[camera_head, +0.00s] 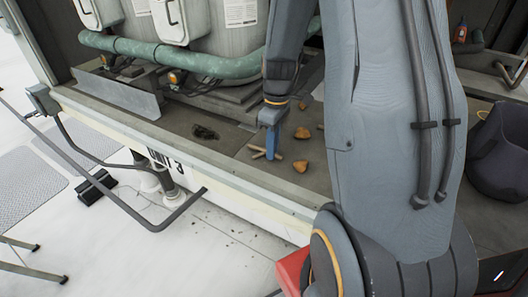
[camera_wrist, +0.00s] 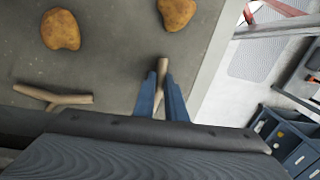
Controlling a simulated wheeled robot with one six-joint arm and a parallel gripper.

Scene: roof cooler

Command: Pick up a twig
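My gripper (camera_head: 271,146) points down at the grey ledge in the head view, its blue fingers beside some pale brown twigs. In the wrist view the two blue fingers of my gripper (camera_wrist: 161,90) stand on either side of one twig (camera_wrist: 163,67), whose end sticks out past the fingertips. The gap is narrow, and I cannot tell whether the fingers press on the twig. A second, forked twig (camera_wrist: 66,99) lies to the left of the fingers, apart from them. In the head view a twig (camera_head: 257,154) shows just left of the fingertips.
A dark clump (camera_head: 205,133) lies further left. A green pipe (camera_head: 190,62) runs behind. The ledge edge (camera_wrist: 215,60) is close by on the right.

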